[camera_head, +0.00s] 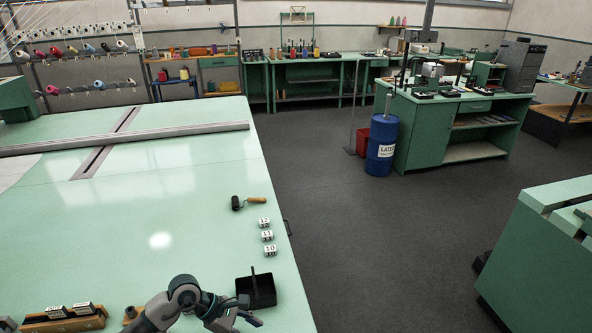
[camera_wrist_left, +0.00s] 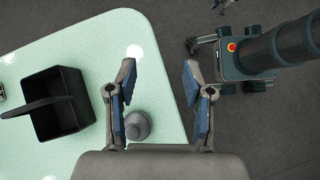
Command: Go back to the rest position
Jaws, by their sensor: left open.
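My left gripper (camera_head: 246,312) is over the near right corner of the mint-green table (camera_head: 200,185), beside a black open box with a handle (camera_head: 262,291). In the left wrist view my left gripper (camera_wrist_left: 158,72) has its two fingers wide apart with nothing between the tips. The black box (camera_wrist_left: 62,118) lies to the left of the fingers there. A grey round object (camera_wrist_left: 138,125) shows on the table beside the left finger, partly hidden by it. My right gripper is not seen in either view.
White number blocks 12 (camera_head: 264,222), 11 (camera_head: 267,236) and 10 (camera_head: 270,250) stand near the table's right edge. A black roller with a wooden handle (camera_head: 255,201) lies behind them. A wooden holder (camera_head: 65,321) sits at the front left. Open floor (camera_head: 360,240) lies to the right.

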